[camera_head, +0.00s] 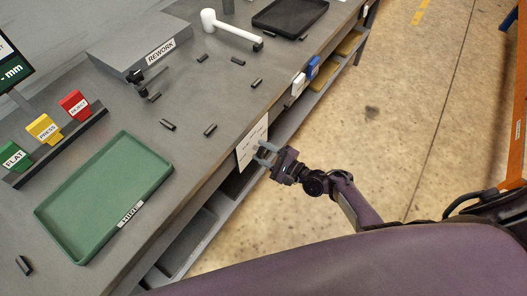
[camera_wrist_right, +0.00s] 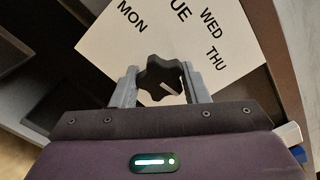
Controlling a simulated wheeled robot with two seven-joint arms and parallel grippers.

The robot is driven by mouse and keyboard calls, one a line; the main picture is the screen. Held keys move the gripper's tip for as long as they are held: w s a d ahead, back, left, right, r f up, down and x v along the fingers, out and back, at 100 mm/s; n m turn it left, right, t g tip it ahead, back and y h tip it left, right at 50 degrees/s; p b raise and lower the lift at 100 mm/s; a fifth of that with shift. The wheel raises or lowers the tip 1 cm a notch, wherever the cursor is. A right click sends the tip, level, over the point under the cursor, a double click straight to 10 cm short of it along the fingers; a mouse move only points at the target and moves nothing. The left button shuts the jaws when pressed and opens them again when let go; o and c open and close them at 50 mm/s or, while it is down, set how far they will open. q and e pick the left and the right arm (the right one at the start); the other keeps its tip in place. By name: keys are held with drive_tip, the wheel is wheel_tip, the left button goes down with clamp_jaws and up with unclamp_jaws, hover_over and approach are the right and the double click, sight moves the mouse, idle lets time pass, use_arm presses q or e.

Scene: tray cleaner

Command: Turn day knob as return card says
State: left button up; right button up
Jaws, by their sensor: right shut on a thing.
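The day knob (camera_wrist_right: 160,76) is dark and lobed, with a short white line on its face, in the right wrist view. It is mounted on a white day plate (camera_wrist_right: 110,48) printed with MON, a partly cut-off word ending in UE, WED and THU. The plate (camera_head: 246,150) hangs on the table's front edge in the head view. My right gripper (camera_head: 266,152) is at the plate, its two grey fingers (camera_wrist_right: 162,88) shut on the knob from both sides. The knob is hidden in the head view. I cannot make out a return card. My left gripper is not in view.
A REWORK box (camera_head: 130,45), a white hammer-like thing (camera_head: 228,29), a black tray (camera_head: 262,20) and several small dark pieces lie further back.

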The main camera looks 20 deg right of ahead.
drive_tip(key=o, duration=1)
drive_tip(key=v, duration=0.7)
drive_tip(key=shift+s+d, duration=0.3)
